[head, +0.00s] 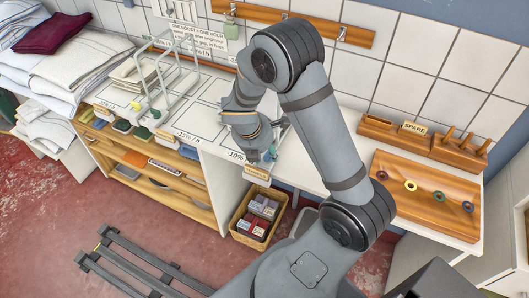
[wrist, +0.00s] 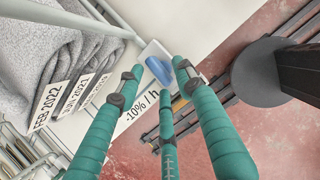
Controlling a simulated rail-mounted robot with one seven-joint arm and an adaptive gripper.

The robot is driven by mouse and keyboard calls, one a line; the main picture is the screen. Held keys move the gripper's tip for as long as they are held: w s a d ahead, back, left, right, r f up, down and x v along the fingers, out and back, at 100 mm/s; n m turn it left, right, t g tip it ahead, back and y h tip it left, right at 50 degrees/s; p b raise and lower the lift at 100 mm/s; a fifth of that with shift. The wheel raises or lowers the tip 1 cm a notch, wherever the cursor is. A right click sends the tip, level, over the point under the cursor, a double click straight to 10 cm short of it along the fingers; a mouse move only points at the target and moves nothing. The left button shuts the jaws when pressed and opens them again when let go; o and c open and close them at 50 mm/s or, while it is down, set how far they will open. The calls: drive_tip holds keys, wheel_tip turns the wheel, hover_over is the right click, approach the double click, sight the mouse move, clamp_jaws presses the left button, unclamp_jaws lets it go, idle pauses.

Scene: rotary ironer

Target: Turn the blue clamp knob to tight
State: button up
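The blue clamp knob (wrist: 158,71) shows in the wrist view as an elongated blue piece at a white plate (wrist: 150,50) on the edge of the white surface. My gripper (wrist: 160,80) has several teal-wrapped fingers, spread apart, with their tips around the knob in the picture. I cannot tell whether any finger touches it. In the head view my gripper (head: 262,150) is at the front edge of the white worktop, by the "-10%" label (head: 236,156). The knob is not clearly visible there, as my gripper and arm cover that spot.
A wire rack (head: 165,85) stands on the worktop at left, near folded laundry (head: 85,60). A basket (head: 255,222) with small boxes is below the edge. A wooden tray (head: 425,200) with coloured rings lies at right. A dark rail frame (head: 130,265) is on the floor.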

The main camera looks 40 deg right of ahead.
drive_tip(key=shift+c, duration=0.2)
drive_tip(key=c, duration=0.8)
clamp_jaws()
